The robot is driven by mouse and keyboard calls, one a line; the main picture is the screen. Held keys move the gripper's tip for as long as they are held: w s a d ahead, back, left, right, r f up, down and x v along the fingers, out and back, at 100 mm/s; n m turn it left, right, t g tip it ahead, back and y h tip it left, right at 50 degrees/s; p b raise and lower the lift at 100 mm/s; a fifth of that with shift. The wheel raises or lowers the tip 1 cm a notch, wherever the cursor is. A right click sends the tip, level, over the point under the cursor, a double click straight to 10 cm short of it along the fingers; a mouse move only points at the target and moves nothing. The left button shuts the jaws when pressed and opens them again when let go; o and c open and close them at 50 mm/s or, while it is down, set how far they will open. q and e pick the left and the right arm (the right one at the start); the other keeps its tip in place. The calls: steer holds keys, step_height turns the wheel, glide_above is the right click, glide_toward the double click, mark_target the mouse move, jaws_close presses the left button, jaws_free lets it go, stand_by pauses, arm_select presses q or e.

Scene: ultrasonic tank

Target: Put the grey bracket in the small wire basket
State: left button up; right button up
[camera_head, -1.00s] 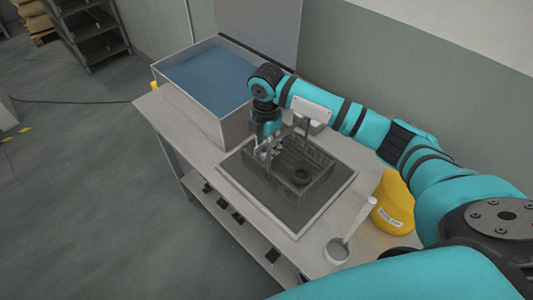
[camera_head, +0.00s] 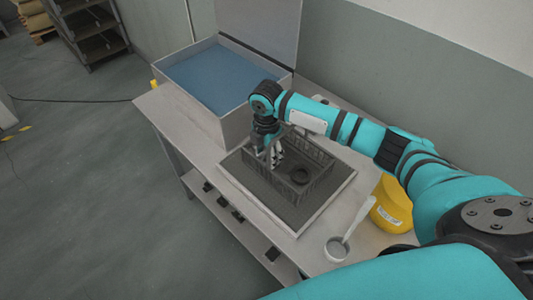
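The wire basket (camera_head: 322,163) is a dark mesh box on the tray (camera_head: 334,199) at the middle of the worktable. A dark ring-shaped part (camera_head: 299,177) lies inside it. My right gripper (camera_head: 275,160) points down at the basket's left end, with its fingertips at or inside the near-left wall. Whether its fingers are open or closed on something is too small to tell. I cannot make out the grey bracket; the gripper and basket mesh may hide it. My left gripper is out of view.
An open tank of blue liquid (camera_head: 212,78) stands behind and left of the tray, its lid raised. A yellow container (camera_head: 392,207) and a grey cup with a handle (camera_head: 337,250) stand at the right. Several small dark parts (camera_head: 222,202) lie on the lower shelf.

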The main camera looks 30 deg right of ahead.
step_height(320, 180, up, 12)
steer(key=b, duration=0.1)
steer(key=shift+r, duration=0.15)
steer(key=shift+r, duration=0.1)
stand_by(0.4)
